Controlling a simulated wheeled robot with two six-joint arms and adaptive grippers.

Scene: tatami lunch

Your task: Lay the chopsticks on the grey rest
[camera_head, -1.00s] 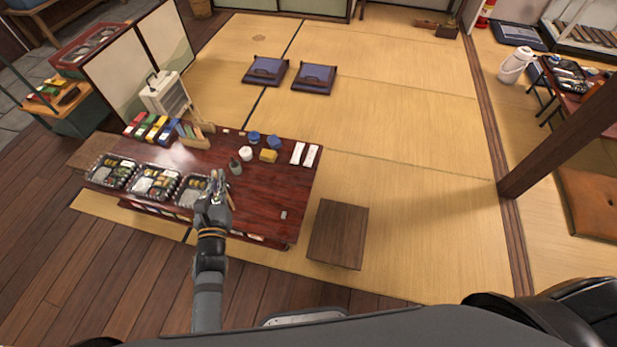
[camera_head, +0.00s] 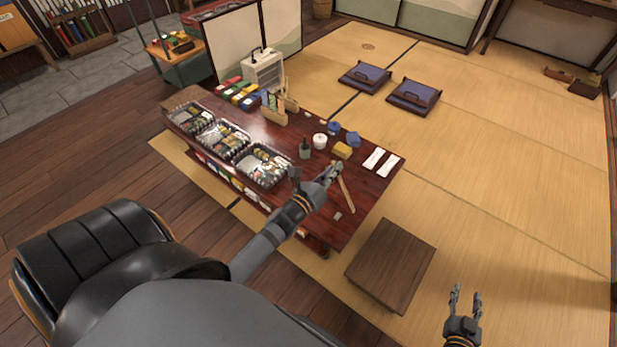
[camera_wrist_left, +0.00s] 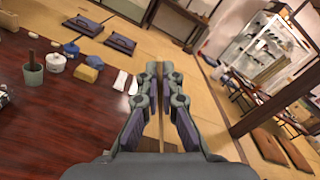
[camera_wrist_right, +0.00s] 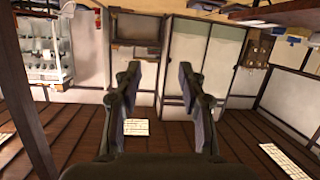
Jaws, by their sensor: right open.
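The brown chopsticks (camera_head: 347,195) are held by my left gripper (camera_head: 335,169) over the right part of the dark red table (camera_head: 290,130). In the left wrist view the chopsticks (camera_wrist_left: 161,125) run lengthwise between the nearly closed fingers (camera_wrist_left: 160,72). I cannot tell the two sticks apart. A small grey piece, which looks like the rest (camera_head: 338,215), lies near the table's front right edge, close to the chopsticks' lower end. My right gripper (camera_head: 465,292) is open and empty, away from the table at the lower right. Its spread fingers show in the right wrist view (camera_wrist_right: 160,75).
Several bento trays (camera_head: 263,166) line the table's front left. A dark green cup (camera_head: 305,150), a white pot (camera_head: 320,141), a yellow block (camera_head: 342,150) and white packets (camera_head: 381,162) stand behind my left gripper. A low wooden stool (camera_head: 391,265) is right of the table.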

